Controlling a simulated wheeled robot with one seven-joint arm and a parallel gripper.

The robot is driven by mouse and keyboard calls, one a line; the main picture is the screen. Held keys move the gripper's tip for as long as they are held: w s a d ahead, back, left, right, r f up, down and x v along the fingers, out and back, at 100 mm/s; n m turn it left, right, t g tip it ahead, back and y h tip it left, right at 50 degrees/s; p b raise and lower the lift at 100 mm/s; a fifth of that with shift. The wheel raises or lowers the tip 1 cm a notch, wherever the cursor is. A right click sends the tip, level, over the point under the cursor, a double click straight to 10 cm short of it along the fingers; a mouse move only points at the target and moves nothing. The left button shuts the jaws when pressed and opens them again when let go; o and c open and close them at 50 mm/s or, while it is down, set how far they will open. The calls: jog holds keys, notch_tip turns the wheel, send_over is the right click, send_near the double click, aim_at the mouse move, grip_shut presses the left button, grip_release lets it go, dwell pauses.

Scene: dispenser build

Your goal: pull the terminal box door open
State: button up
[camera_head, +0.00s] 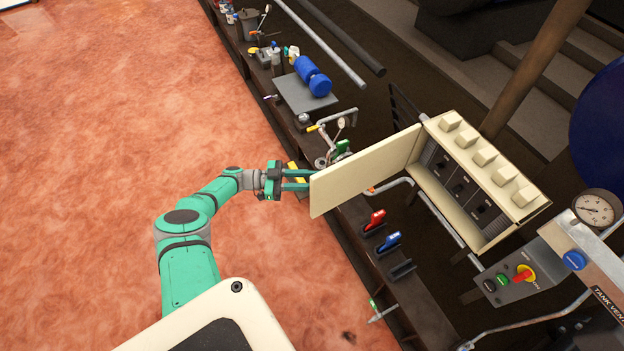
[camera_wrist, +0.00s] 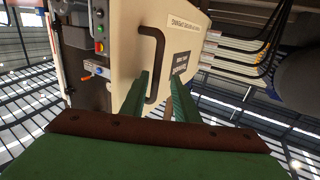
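The terminal box (camera_head: 470,185) is a cream cabinet at the right in the head view, with dark breakers inside. Its cream door (camera_head: 365,172) stands swung wide open toward the left. In the wrist view the door's face (camera_wrist: 125,60) fills the upper middle and carries a dark bar handle (camera_wrist: 160,55). My gripper (camera_head: 309,180) is at the door's free edge. Its two green fingers (camera_wrist: 161,80) are apart, with the handle's lower part showing between them, closer to the left finger. I see no firm grip on it. The handle is hidden in the head view.
A long dark bench (camera_head: 290,110) with tools and blue dumbbell-like cylinders runs beside the arm. A control panel with a red switch (camera_head: 523,275) and a gauge (camera_head: 594,208) stand at the lower right. The reddish floor (camera_head: 120,110) at left is clear.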

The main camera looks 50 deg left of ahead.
jog(key=v, duration=0.7)
jog(key=shift+s+a, duration=0.1)
jog(key=shift+c, duration=0.7)
